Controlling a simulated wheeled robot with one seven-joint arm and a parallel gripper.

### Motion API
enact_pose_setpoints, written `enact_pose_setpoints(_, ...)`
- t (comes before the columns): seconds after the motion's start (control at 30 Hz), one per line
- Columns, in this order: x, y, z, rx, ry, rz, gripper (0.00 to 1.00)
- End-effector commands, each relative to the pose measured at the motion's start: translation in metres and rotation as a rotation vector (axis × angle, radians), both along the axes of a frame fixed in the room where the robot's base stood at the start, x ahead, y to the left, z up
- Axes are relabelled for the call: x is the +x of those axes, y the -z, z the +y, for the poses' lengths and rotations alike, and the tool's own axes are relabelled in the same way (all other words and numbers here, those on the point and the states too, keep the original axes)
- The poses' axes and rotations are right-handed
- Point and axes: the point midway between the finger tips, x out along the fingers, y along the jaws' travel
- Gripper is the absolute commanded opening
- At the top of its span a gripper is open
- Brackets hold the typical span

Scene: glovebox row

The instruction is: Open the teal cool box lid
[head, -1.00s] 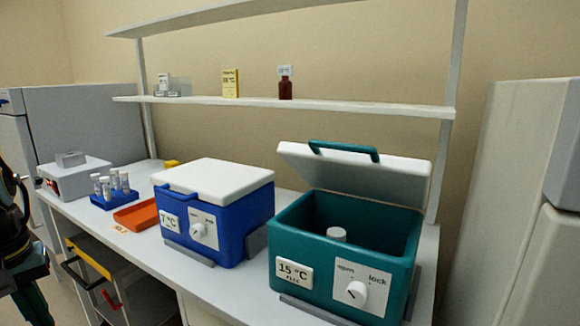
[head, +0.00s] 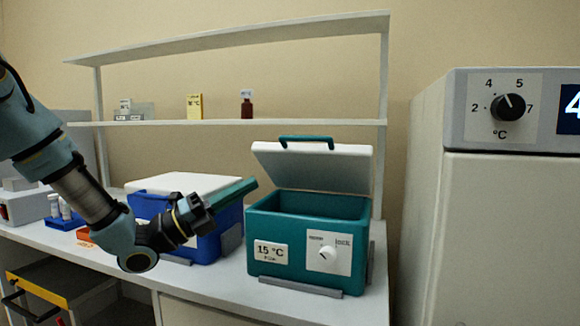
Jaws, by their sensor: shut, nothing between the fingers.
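The teal cool box (head: 262,226) stands on the bench with a 15 °C label and a white dial panel on its front. Its white lid (head: 315,168) with a teal handle (head: 306,139) is raised and tilted back at the rear edge, so the box is open at the top. The inside floor is hidden from this angle. My gripper (head: 250,184) is shut and empty, left of the teal box, in front of the blue cool box. It appears apart from the lid, though depth is hard to judge.
The blue cool box (head: 208,247) with its white lid down stands left, partly behind my arm. A shelf (head: 320,122) with small items runs above. A grey cabinet (head: 485,230) with a dial stands at right. A yellow-edged drawer (head: 45,287) sticks out below the bench at left.

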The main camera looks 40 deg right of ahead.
Motion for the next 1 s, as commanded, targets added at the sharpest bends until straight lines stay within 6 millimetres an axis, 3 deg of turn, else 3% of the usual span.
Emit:
enact_pose_setpoints(0.17, -0.006, -0.011, -0.016, -0.005, 0.003, 0.006, 0.0)
enact_pose_setpoints(0.57, -0.031, -0.048, -0.083, -0.003, 0.003, 0.003, 0.0)
enact_pose_setpoints(0.8, -0.017, -0.067, -0.104, -0.002, 0.0, 0.002, 0.0)
enact_pose_setpoints(1.0, -0.013, -0.071, -0.109, -0.001, 0.0, 0.003, 0.0)
